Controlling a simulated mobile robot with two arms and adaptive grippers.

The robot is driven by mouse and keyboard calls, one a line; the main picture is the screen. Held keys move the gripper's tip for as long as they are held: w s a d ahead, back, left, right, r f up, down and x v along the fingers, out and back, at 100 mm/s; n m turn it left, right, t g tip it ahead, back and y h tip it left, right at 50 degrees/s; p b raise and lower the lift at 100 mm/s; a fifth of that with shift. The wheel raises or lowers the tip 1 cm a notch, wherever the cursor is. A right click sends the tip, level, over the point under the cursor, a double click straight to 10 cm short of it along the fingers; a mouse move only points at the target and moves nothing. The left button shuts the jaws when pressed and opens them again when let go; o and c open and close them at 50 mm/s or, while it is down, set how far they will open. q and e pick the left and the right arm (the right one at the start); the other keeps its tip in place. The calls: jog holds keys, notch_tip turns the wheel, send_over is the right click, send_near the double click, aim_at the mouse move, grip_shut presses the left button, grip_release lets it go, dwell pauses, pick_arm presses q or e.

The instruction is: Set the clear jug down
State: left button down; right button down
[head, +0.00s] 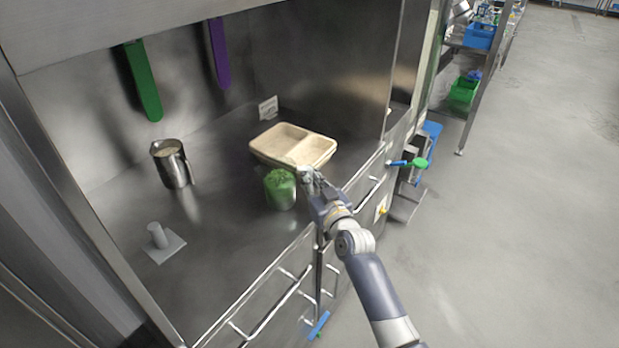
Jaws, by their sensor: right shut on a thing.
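The clear jug (280,190), with green contents showing, is in the middle of the steel counter, just in front of a beige tray. My right gripper (307,176) reaches in from the lower right and is shut on the jug at its right side. The jug looks upright. I cannot tell whether its base touches the counter or is slightly above it. The gripper's fingertips are small and partly hidden against the jug and tray. My left gripper is not in view.
The beige two-compartment tray (281,135) stands close behind the jug. A metal jug (172,164) with pale contents and a grey stand (160,240) are to the left. The counter between them and the clear jug is free. A rail (270,295) runs along the front edge.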

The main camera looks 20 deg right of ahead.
jog(key=c, duration=1.8)
grip_release()
jog(key=shift+f, duration=0.1)
jog(key=shift+c, duration=0.2)
jog(key=shift+o, duration=0.8)
jog(key=shift+s, duration=0.25)
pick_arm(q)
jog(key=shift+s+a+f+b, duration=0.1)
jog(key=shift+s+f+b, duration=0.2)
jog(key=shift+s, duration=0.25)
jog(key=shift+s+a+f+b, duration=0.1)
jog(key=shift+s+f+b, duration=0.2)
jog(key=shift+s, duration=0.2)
pick_arm(e)
jog(key=s+d, duration=0.1)
jog(key=s, duration=1)
jog(key=shift+s+d, duration=0.15)
jog(key=shift+s, duration=0.1)
